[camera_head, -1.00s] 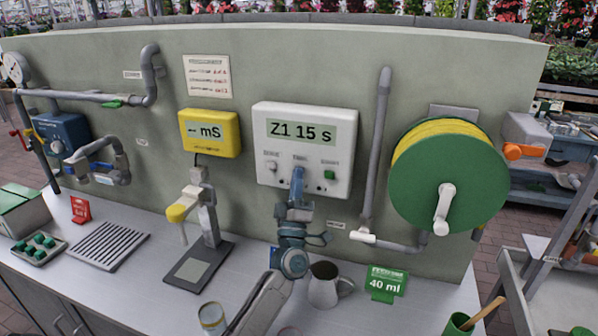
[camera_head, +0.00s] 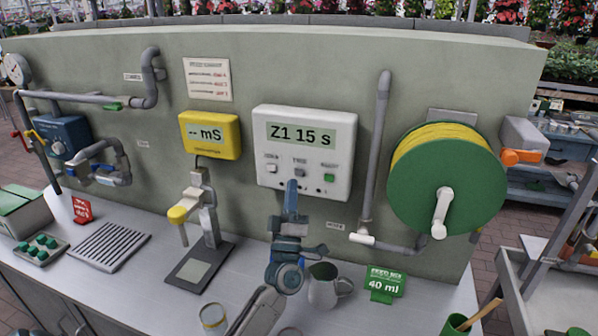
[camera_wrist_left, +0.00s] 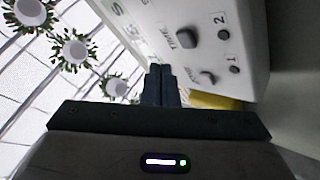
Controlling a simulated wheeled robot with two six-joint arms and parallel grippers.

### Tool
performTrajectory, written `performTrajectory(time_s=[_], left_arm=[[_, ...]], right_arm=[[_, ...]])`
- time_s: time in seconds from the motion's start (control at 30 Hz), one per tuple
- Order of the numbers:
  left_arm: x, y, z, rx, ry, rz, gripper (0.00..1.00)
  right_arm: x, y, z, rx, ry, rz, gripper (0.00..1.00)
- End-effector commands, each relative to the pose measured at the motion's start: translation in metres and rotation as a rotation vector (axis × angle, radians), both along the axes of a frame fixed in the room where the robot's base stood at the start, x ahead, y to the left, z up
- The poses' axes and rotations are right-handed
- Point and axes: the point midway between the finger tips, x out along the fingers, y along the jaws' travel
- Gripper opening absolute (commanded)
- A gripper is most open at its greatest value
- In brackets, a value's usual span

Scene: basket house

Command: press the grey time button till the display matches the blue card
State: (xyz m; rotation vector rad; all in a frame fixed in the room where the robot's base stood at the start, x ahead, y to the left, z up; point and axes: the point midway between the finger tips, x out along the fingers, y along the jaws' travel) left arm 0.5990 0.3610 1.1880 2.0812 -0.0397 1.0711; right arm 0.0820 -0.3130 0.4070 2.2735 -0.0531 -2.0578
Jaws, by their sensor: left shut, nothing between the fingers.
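The white controller box (camera_head: 345,165) is on the grey-green wall, and its display (camera_head: 301,134) reads "Z1 15 s". Below the display are a pale button at left, the grey time button (camera_head: 300,172) in the middle and a green button at right. My left gripper (camera_head: 292,184) is shut and empty, its tips just below the time button and seemingly apart from it. In the left wrist view, the closed fingers (camera_wrist_left: 161,85) point toward the box, and the time button (camera_wrist_left: 188,38) shows bare. I cannot make out the blue card; my gripper may hide it. My right gripper is not in view.
A green hose reel (camera_head: 448,185) is right.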

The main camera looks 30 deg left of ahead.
Motion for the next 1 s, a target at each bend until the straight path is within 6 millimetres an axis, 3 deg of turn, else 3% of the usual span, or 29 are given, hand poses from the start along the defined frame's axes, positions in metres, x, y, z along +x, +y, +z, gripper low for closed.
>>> performTrajectory(time_s=[0.3,1.0], left_arm=[[-0.026,-0.006,0.001,-0.001,0.000,-0.001,0.00],[-0.027,-0.006,0.000,0.000,0.000,0.000,0.00]], right_arm=[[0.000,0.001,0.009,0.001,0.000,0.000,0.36],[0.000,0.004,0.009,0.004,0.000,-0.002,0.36]])
